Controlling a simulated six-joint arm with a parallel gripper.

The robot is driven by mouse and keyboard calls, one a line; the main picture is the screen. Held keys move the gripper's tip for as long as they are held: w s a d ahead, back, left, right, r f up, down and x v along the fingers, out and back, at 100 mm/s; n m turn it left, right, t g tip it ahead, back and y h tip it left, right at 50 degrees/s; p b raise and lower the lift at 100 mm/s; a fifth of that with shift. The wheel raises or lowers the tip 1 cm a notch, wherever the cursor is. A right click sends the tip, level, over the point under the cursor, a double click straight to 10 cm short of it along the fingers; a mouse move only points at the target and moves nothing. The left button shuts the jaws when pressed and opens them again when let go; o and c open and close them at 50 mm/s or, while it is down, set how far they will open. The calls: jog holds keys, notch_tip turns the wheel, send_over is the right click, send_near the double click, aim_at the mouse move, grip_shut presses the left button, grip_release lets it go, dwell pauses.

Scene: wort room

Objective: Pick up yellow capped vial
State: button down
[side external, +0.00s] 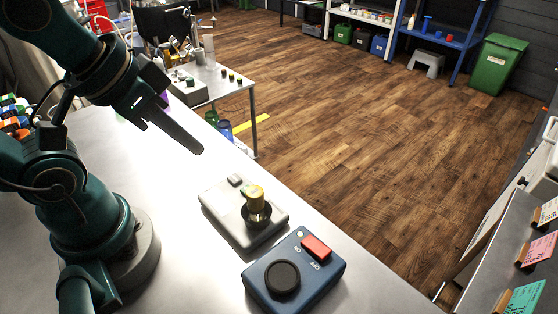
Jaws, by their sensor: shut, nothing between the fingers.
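The yellow capped vial (256,196) stands upright in a dark round holder on a pale grey device (225,206) on the work table. My gripper (199,150) hangs above the table, up and to the left of the vial in the side view. Its fingers are shut and empty, pointing down and to the right. It is apart from the vial. The vial's lower part is hidden in the holder.
A blue device (333,272) with a dark round pad (282,278) and a red switch (316,246) sits close in front of the grey device. The steel table (372,291) is bare to its right. A side table (228,87) with small vials stands behind.

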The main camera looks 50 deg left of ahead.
aim_at(256, 191)
jog(key=c, duration=0.5)
grip_release()
jog(key=shift+r, duration=0.1)
jog(key=w+d+f+g, duration=0.1)
jog(key=w+d, duration=0.1)
jog(key=w+d+f+m+g, duration=0.1)
jog(key=w+d+f+g, duration=0.1)
jog(key=w+d+f+m+g, duration=0.1)
jog(key=w+d+g, duration=0.1)
jog(key=d, duration=0.1)
jog(key=shift+f, duration=0.2)
jog(key=shift+s+d+f+g, duration=0.2)
jog(key=shift+f+g, duration=0.1)
jog(key=shift+f, duration=2.65)
